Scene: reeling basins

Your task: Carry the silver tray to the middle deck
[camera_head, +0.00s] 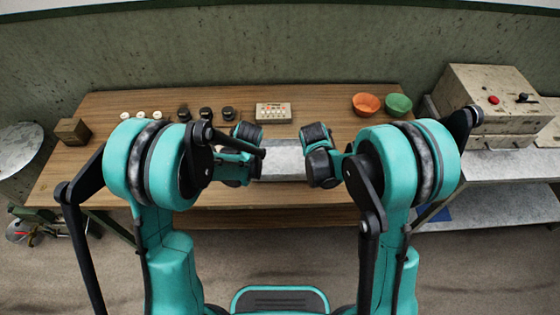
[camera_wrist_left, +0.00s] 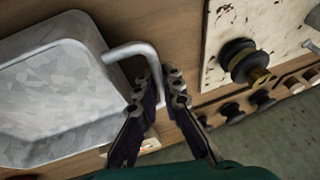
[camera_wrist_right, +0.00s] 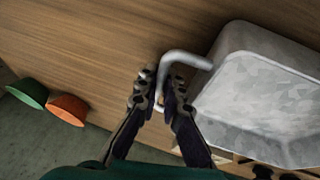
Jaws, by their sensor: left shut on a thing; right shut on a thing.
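The silver tray (camera_head: 283,160) is a shallow grey metal tray with a handle at each end, over the near part of the wooden bench (camera_head: 330,118). Its mottled floor looks empty in the left wrist view (camera_wrist_left: 60,90) and the right wrist view (camera_wrist_right: 270,95). My left gripper (camera_wrist_left: 163,85) is shut on one bent handle (camera_wrist_left: 132,50). My right gripper (camera_wrist_right: 165,92) is shut on the opposite handle (camera_wrist_right: 183,60). In the head view my arms hide both tray ends. I cannot tell whether the tray touches the bench, nor which surface is the middle deck.
Small white pieces (camera_head: 140,115), dark knobs (camera_head: 205,112) and a button box (camera_head: 273,113) line the bench back. An orange bowl (camera_head: 366,104) and a green bowl (camera_head: 398,105) stand right. A beige machine (camera_head: 487,105) sits on the right metal stand (camera_head: 500,160).

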